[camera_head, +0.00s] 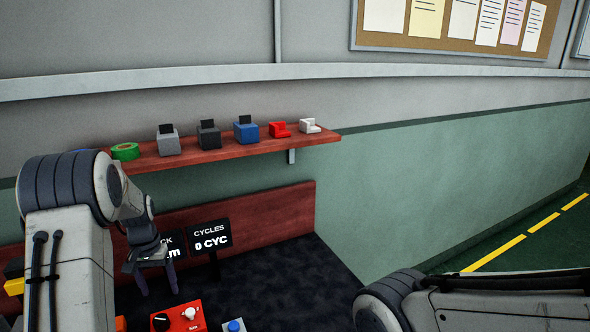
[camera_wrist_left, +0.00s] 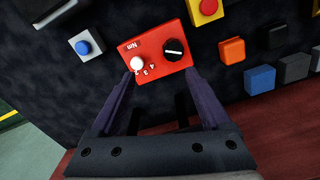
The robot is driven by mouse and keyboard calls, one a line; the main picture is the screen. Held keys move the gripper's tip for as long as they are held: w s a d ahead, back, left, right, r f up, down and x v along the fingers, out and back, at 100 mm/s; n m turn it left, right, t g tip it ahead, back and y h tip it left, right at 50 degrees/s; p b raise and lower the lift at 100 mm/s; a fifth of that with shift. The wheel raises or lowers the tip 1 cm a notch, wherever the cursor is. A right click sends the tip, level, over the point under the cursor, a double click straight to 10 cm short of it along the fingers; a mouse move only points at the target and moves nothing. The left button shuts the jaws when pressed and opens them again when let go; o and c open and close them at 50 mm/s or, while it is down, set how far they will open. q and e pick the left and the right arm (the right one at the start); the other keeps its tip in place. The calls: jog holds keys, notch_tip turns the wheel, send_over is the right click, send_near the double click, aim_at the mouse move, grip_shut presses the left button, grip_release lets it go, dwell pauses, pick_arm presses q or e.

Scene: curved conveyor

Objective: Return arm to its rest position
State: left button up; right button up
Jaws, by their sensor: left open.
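My left arm comes in from the left in the head view, and its gripper (camera_head: 156,277) hangs over the dark bench top near the red control box. In the left wrist view the left gripper (camera_wrist_left: 160,75) is open and empty, its two purple fingers apart. The red control box (camera_wrist_left: 150,50), with a white knob and a black dial, lies just past the fingertips; it also shows in the head view (camera_head: 187,314). My right arm lies along the lower right of the head view; its gripper is out of view.
A wooden shelf (camera_head: 230,146) with several small objects is above. A blue button box (camera_wrist_left: 87,44) and several coloured blocks flank the red box. Dark bench (camera_head: 300,272) at right is clear.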

pick_arm(q)
jog(key=s+d+r+m, duration=0.2)
jog(key=s+d+r, duration=0.1)
jog(key=d, duration=0.6)
jog(key=s+d+r+m, duration=0.2)
jog(key=s+d+r, duration=0.1)
jog(key=d, duration=0.6)
jog(key=s+d+r+m, duration=0.1)
jog(key=s+d+r, duration=0.2)
jog(key=d, duration=0.7)
jog(key=s+d+m, duration=0.2)
jog(key=s+d, duration=0.1)
jog(key=s, duration=0.6)
jog(key=s+d+m+h, duration=0.1)
jog(key=s+d+m, duration=0.2)
jog(key=s, duration=0.7)
jog(key=shift+s+d+r, duration=0.15)
jog(key=shift+d+r, duration=0.3)
jog(key=shift+d, duration=0.15)
